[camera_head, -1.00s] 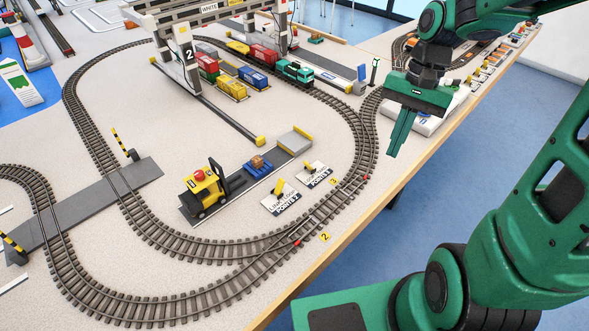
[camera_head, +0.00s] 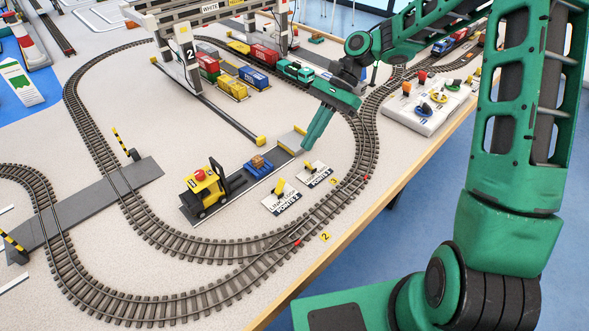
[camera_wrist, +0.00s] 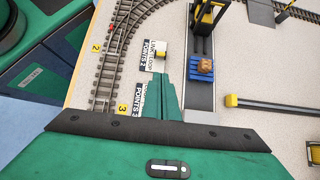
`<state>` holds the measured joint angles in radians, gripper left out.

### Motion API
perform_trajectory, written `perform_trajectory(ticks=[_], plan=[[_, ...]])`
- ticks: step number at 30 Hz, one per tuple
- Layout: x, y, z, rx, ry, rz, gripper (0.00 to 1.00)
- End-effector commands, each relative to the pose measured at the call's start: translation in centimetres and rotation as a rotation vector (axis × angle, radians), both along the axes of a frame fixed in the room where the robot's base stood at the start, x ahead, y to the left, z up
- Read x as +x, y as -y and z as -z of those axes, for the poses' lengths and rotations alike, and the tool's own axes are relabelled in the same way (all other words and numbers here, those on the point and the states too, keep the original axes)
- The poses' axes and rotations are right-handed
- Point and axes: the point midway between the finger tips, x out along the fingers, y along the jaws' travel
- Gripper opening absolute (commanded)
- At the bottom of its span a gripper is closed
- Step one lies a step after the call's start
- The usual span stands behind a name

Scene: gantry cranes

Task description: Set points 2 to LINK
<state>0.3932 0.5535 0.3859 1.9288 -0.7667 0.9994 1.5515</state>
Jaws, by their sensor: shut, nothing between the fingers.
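The points 2 plate (camera_head: 288,205) is a small white plate with black lettering and a yellow lever (camera_head: 279,187), lying beside the track. Both plate (camera_wrist: 147,58) and lever (camera_wrist: 160,54) also show in the wrist view. The lever leans, but I cannot tell to which marked side. The points 3 plate (camera_head: 318,177) lies just behind it to the right. My gripper (camera_head: 306,146) is shut and empty, above the points 3 plate and apart from the points 2 lever. In the wrist view my fingers (camera_wrist: 163,78) hide the points 3 lever.
A yellow forklift (camera_head: 203,188) and a blue pallet with a brown load (camera_head: 258,166) stand on the grey strip left of the plates. The curved track (camera_head: 342,200) runs close on the right. A white control box (camera_head: 428,112) stands farther right.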

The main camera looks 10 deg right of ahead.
Motion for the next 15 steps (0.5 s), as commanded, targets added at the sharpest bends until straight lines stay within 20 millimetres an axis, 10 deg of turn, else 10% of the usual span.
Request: perform_trajectory(ticks=[15], plan=[[-1.3, -1.5, 2.2, -0.001, -0.002, -0.002, 0.00]])
